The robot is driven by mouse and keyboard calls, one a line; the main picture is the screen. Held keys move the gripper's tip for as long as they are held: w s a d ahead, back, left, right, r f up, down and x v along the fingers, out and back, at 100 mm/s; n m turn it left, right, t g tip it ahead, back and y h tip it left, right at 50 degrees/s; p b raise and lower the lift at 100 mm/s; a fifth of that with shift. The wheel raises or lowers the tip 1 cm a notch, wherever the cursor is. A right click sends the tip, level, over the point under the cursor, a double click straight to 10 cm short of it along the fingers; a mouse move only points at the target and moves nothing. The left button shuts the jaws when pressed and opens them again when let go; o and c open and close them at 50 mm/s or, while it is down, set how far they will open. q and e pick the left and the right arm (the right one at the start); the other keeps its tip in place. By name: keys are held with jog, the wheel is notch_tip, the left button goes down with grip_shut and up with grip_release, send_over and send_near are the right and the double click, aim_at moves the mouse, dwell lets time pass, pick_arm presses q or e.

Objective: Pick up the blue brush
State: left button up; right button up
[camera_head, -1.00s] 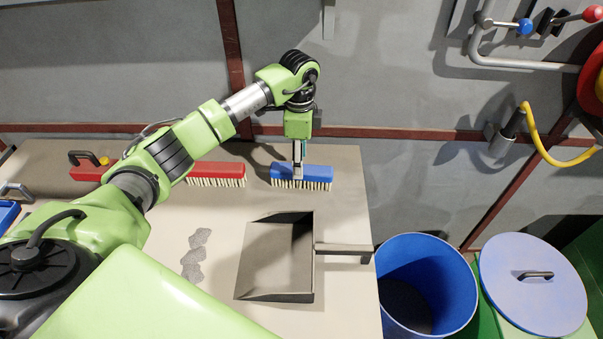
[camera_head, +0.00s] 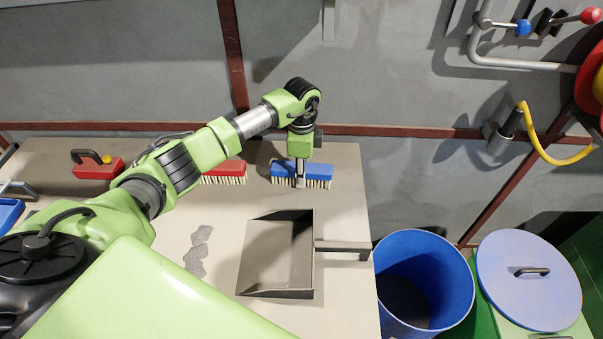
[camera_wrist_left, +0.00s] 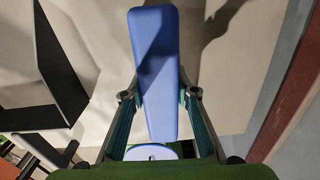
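The blue brush (camera_head: 318,174) lies bristles down at the back right of the table, partly hidden by my left gripper. My left gripper (camera_head: 300,184) points down at it, with a finger in front of its middle. In the left wrist view, the brush's blue top (camera_wrist_left: 157,60) runs between the two fingers of my left gripper (camera_wrist_left: 160,96). The fingers stand open, one along each long side; whether the pads touch it is hard to tell. My right gripper is not in view.
A grey dustpan (camera_head: 276,258) lies in front of the brush, its handle toward a blue bin (camera_head: 452,285). A red brush (camera_head: 228,170) lies left, partly behind my arm. Grey scraps (camera_head: 196,252) lie left of the dustpan. The wall stands behind the table.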

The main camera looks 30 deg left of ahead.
pick_arm(q)
jog(key=shift+r, duration=0.15)
jog(key=shift+r, duration=0.2)
notch_tip(320, 180, up, 2)
jog(key=shift+r, duration=0.1)
jog(key=s+d+r+b, duration=0.2)
jog(key=d+r+b, duration=0.2)
jog(key=d+r, duration=0.6)
jog(key=shift+s+d, duration=0.25)
jog(key=shift+d, duration=1.65)
jog(key=shift+r, duration=0.1)
